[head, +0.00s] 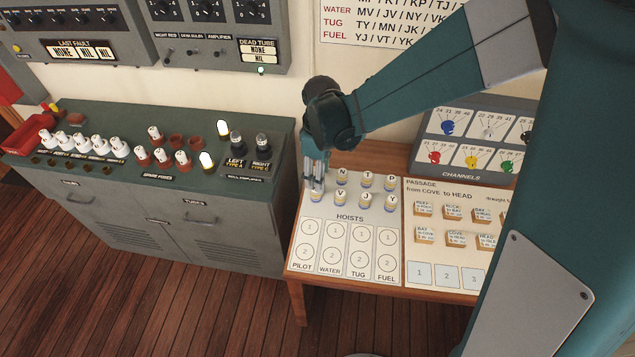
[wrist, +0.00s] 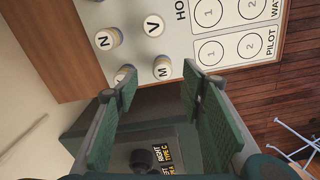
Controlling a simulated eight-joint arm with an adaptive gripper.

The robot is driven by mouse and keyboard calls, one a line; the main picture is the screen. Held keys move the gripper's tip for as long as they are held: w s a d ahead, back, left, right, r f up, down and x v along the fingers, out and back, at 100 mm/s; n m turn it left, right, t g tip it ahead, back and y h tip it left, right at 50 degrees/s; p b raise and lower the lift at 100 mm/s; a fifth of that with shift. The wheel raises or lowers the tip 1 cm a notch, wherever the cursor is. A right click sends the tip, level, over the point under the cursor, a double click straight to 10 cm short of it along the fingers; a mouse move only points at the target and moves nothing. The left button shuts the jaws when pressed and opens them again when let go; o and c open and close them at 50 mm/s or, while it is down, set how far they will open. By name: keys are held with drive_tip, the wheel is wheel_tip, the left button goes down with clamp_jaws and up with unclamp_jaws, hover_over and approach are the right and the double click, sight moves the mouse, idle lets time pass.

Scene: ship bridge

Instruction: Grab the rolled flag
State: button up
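The rolled flags are short pale cylinders with a dark and yellow band and a lettered top, standing in two rows on the hoists board (head: 345,216). The M flag (wrist: 162,68) shows in the wrist view just beyond the gap between my fingertips. The N flag (head: 342,178) and V flag (head: 340,197) stand beside it. Another flag (wrist: 122,74) is partly hidden by my left finger in the wrist view, so its letter is unclear. My gripper (wrist: 160,82) is open and empty. In the head view my gripper (head: 316,178) is at the board's left end, partly covering flags there.
The passage board (head: 450,262) with small wooden blocks lies right of the hoists board. The channels panel (head: 472,142) stands behind. A grey-green cabinet (head: 190,230) with white and red parts and two dark tubes stands left, close to my gripper.

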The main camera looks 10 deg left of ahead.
sight(316, 194)
drive_tip(key=shift+a+f+n, duration=0.3)
drive_tip(key=shift+a+f, duration=0.3)
drive_tip(key=shift+a, duration=0.2)
drive_tip(key=shift+f, duration=1.3)
drive_tip(key=shift+d+f, duration=0.2)
drive_tip(key=shift+f, duration=2.45)
drive_tip(key=shift+c, duration=0.2)
drive_tip(key=c, duration=0.9)
